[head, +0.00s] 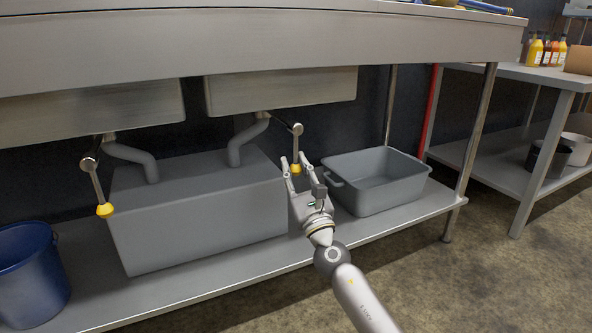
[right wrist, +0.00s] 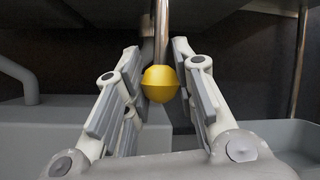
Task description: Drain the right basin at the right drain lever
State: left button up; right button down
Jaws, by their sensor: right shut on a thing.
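The right basin (head: 282,90) is a grey metal tub under the counter, with a bent drain pipe (head: 240,143) below it. The right drain lever (head: 296,143) hangs nearly straight down from its pivot and ends in a yellow knob. In the right wrist view the yellow knob (right wrist: 160,84) sits between the finger pads of my right gripper (right wrist: 157,68), with the metal rod rising above it. My right gripper (head: 294,163) reaches up from below and is shut on the knob. Inside the basin is hidden. My left gripper is out of view.
A left drain lever (head: 97,185) with a yellow knob hangs at the left. A large grey box (head: 200,215) stands under the pipes, beside a grey tub (head: 377,180) on the low shelf (head: 240,270). A blue bucket (head: 32,275) is at far left. The floor at right front is clear.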

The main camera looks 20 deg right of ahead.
jog(key=c, duration=1.1)
grip_release()
jog(key=shift+d, duration=0.15)
jog(key=shift+c, duration=0.2)
jog(key=v, duration=1.2)
